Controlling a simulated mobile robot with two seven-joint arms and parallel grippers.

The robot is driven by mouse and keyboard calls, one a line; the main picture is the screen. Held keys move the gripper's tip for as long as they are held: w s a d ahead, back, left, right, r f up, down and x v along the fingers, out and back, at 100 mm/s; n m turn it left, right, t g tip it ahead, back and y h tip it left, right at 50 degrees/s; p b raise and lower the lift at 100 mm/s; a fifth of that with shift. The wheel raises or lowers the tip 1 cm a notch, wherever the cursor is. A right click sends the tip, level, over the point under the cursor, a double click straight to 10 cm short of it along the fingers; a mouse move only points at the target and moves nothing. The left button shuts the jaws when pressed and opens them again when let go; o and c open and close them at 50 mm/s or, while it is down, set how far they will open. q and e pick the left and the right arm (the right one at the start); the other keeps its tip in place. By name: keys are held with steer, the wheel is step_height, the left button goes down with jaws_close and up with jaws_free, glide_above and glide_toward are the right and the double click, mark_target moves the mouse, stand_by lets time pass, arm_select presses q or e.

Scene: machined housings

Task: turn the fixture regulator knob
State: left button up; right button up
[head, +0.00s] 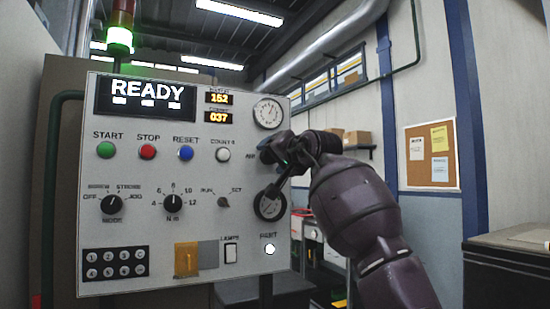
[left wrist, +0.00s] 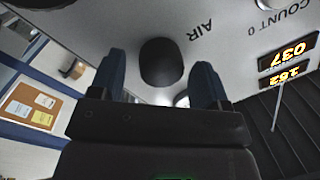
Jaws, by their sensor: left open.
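The fixture regulator knob (left wrist: 161,62) is a dark, rounded knob on the light panel beside the AIR label. In the left wrist view, which shows the panel upside down, it appears between the two fingers of my left gripper (left wrist: 160,75). The fingers stand apart, with a gap on both sides of the knob, and no contact shows. In the head view my left gripper (head: 274,166) is at the panel's right edge and partly hides the knob's area. How far the fingertips reach along the knob is unclear. My right gripper is not in view.
The control panel (head: 225,225) carries a READY display (head: 146,97), coloured buttons, selector knobs and a keypad (head: 114,263). A dark cabinet (head: 505,270) stands at the right.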

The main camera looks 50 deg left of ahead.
arm_select(q)
steer(key=shift+c, duration=0.5)
steer(key=c, duration=0.8)
